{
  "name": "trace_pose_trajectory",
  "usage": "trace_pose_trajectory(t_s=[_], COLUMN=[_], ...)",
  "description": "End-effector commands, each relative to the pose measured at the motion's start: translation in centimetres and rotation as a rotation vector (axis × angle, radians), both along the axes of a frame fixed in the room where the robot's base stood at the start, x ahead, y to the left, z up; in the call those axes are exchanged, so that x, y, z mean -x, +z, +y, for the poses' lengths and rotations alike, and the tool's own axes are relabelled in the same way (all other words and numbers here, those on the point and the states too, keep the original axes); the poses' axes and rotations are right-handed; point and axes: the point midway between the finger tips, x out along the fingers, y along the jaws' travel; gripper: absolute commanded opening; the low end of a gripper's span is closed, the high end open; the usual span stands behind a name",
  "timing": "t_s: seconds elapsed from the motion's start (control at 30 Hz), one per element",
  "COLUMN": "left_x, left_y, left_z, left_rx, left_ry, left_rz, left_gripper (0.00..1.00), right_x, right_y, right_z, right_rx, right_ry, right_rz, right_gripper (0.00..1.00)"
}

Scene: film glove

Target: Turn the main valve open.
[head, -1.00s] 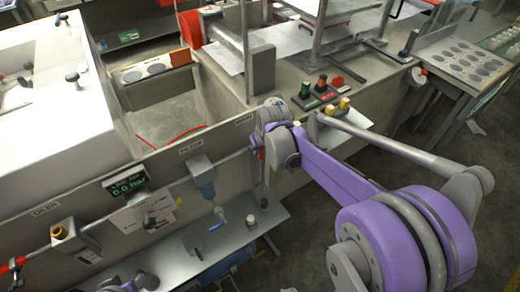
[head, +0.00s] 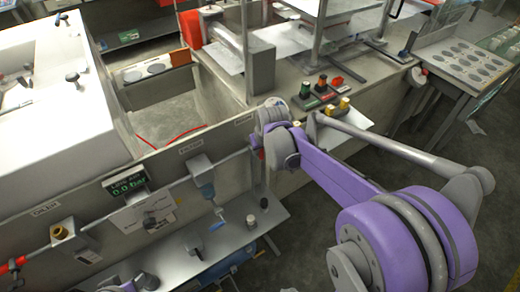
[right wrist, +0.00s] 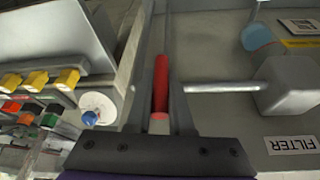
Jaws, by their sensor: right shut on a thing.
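The right wrist view shows a red handle (right wrist: 160,85) between the two fingers of my right gripper (right wrist: 161,75). The gripper is shut on it. A grey pipe (right wrist: 225,87) runs from the filter block (right wrist: 288,86) to the gripper's right finger. In the head view my right gripper (head: 262,150) is at the right end of the pipe along the bench front, and my own wrist mostly hides it. The valve's body is hidden too. A display (head: 126,187) over the pipe reads 0.0 bar.
The filter (head: 201,175) and the oiler (head: 68,235) hang on the bench front wall. A low shelf (head: 235,235) with small parts juts out below. Red, green and yellow buttons (head: 322,88) stand on the bench top near my right wrist. Floor at right is free.

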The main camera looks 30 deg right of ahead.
Motion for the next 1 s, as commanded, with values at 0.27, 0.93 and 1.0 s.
trace_pose_trajectory(t_s=[0.27,0.93,1.0], left_x=[0.3,2.0,2.2], left_y=[-0.8,-6.2,-7.0], left_z=[0.0,0.0,0.0], left_rx=[0.000,0.000,0.000], left_ry=[0.000,0.000,0.000], left_rz=[0.006,0.038,0.042], left_gripper=[0.50,0.50,0.50], right_x=[0.0,0.1,0.1], right_y=[-0.1,-1.2,-1.4], right_z=[0.6,2.6,2.8], right_rx=[0.114,0.720,0.786], right_ry=[0.005,0.007,0.006], right_rz=[-0.008,-0.059,-0.065], right_gripper=[0.00,0.00,0.00])
